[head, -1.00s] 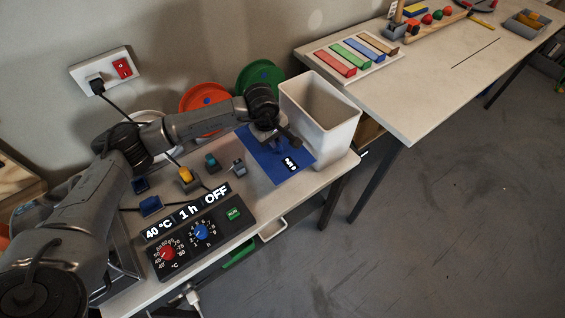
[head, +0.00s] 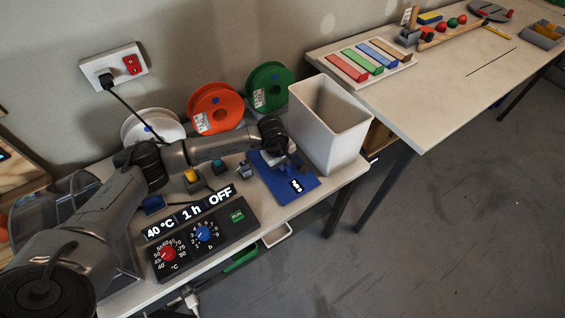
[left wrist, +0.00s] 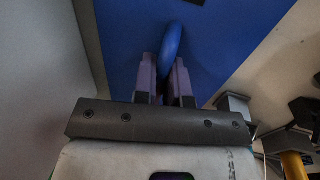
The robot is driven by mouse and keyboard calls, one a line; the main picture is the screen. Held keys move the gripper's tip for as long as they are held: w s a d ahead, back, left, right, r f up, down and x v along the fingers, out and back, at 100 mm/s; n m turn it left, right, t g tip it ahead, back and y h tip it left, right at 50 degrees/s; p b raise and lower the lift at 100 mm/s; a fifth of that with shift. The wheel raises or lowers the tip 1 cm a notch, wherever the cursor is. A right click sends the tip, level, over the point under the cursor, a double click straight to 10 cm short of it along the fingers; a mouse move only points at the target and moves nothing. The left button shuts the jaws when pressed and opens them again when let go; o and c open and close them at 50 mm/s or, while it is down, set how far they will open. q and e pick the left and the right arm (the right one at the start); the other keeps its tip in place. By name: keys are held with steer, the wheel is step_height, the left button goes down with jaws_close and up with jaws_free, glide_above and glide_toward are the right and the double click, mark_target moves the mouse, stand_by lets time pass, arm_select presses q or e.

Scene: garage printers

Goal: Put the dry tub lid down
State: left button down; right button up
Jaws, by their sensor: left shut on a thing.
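The dry tub lid (head: 304,175) is a flat blue panel with a small dark label, over the right end of the bench beside the white bin. My left gripper (head: 284,163) is above it. In the left wrist view, my left gripper (left wrist: 166,82) is shut on the lid's blue loop handle (left wrist: 172,42), with the blue lid (left wrist: 120,40) spread behind the fingers. The lid looks level and low over the bench top; I cannot tell whether it touches. My right gripper is not in view.
A tall white bin (head: 335,150) stands right beside the lid. An orange spool (head: 214,108) and a green spool (head: 269,88) stand behind. A control panel (head: 205,232) is at the front. Small blocks, one yellow-topped (head: 192,177), sit left of the lid.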

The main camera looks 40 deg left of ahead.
mark_target(277, 170)
arm_select(q)
steer(key=shift+w, duration=0.1)
steer(key=c, duration=1.3)
jaws_free()
steer(key=shift+o, duration=0.6)
steer(key=shift+r, duration=0.25)
step_height(277, 170, up, 12)
steer(key=s+p, duration=0.2)
steer(key=shift+s+a+f+p, duration=0.15)
steer(key=shift+a+f+p, duration=0.1)
steer(key=shift+a+p, duration=0.15)
